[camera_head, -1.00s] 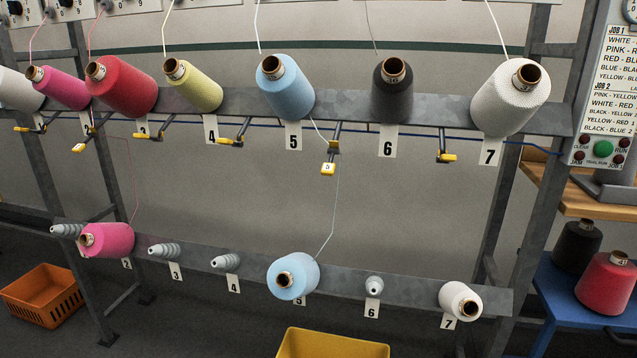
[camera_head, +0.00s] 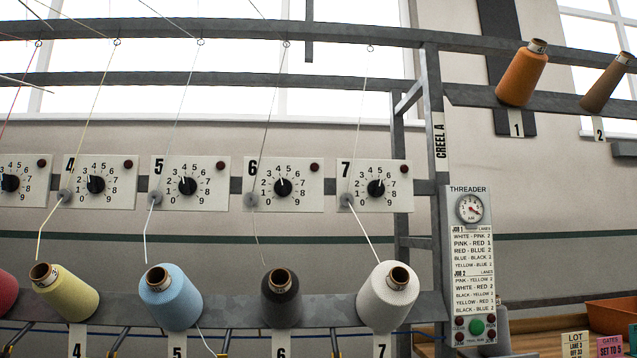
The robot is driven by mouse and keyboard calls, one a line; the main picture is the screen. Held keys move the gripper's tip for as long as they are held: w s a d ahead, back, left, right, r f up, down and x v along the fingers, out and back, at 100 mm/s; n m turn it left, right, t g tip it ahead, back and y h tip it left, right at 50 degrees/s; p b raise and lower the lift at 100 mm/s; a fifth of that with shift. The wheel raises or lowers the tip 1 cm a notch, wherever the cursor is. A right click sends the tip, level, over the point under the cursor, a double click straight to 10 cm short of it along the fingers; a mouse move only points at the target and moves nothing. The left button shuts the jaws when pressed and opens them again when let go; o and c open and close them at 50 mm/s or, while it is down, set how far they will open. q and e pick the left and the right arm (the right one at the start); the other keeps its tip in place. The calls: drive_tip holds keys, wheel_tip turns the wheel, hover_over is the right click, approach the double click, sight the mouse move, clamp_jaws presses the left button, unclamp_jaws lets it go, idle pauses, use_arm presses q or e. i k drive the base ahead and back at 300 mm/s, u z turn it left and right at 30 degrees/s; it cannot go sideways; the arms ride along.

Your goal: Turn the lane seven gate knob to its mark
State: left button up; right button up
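The lane seven gate plate (camera_head: 399,176) is a white panel marked 7 with a dial numbered around a black knob (camera_head: 376,188). The knob's pale pointer aims roughly upward, near the 5; it is too small to read exactly. A dark red lamp (camera_head: 405,169) sits at the plate's upper right. A white thread rises from the white lane seven cone (camera_head: 385,305) to a grey disc (camera_head: 347,200) at the plate's left edge. A pink card (camera_head: 610,346) at the lower right reads "GATES SET TO 5". Neither of my grippers shows.
Similar knob plates, including lane six (camera_head: 283,184) and lane five (camera_head: 190,183), line the rail to the left. A threader panel (camera_head: 468,265) with a gauge and job list stands right of the post. An orange bin (camera_head: 612,316) sits at the lower right.

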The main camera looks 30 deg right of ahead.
sight(376, 188)
drive_tip(key=u, duration=0.2)
drive_tip(key=i, duration=1.25)
drive_tip(key=z, duration=1.75)
